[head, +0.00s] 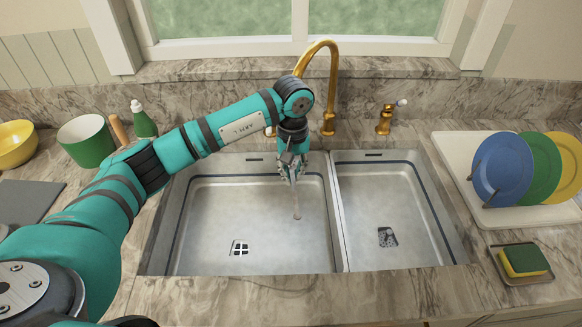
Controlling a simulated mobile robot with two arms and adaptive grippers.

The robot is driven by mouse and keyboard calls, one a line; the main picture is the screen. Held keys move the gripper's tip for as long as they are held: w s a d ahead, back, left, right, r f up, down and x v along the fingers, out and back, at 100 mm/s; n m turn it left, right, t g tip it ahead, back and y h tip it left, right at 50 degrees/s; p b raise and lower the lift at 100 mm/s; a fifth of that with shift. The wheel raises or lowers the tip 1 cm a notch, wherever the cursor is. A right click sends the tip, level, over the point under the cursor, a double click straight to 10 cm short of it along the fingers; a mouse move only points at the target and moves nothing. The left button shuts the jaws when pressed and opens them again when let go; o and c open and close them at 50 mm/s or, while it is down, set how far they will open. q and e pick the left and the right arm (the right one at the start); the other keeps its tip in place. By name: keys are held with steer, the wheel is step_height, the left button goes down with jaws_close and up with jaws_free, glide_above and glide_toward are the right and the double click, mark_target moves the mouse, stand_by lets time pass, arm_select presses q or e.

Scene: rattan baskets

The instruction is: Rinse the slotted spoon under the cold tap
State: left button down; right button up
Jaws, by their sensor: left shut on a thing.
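My left gripper (292,168) is over the left sink basin (205,225), pointing down, near the divider. It is shut on a thin, pale piece (297,207) that hangs below the fingertips and looks like part of the slotted spoon. The rest of it is hidden by the fingers, and no slots can be made out. The brass gooseneck tap (332,75) stands behind the sink. Its spout end is hidden behind my left arm, and I cannot tell whether water runs. A brass tap handle with a white lever (385,117) stands to its right. My right gripper is out of view.
A white board (455,165) with blue, green and yellow plates stands at right, behind a sponge (523,260). A green pot (88,140), green bottle (143,120) and yellow bowl (14,145) stand at left.

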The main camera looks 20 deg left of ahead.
arm_select(q)
steer(key=shift+d, duration=0.6)
steer(key=shift+s, duration=0.15)
steer(key=s, duration=0.8)
steer(key=shift+a, duration=0.45)
steer(key=shift+w, duration=0.1)
stand_by(0.8)
steer(key=s+r+p, duration=0.1)
steer(key=s+r, duration=0.3)
steer(key=s, duration=0.1)
steer(key=shift+a, duration=0.25)
stand_by(0.5)
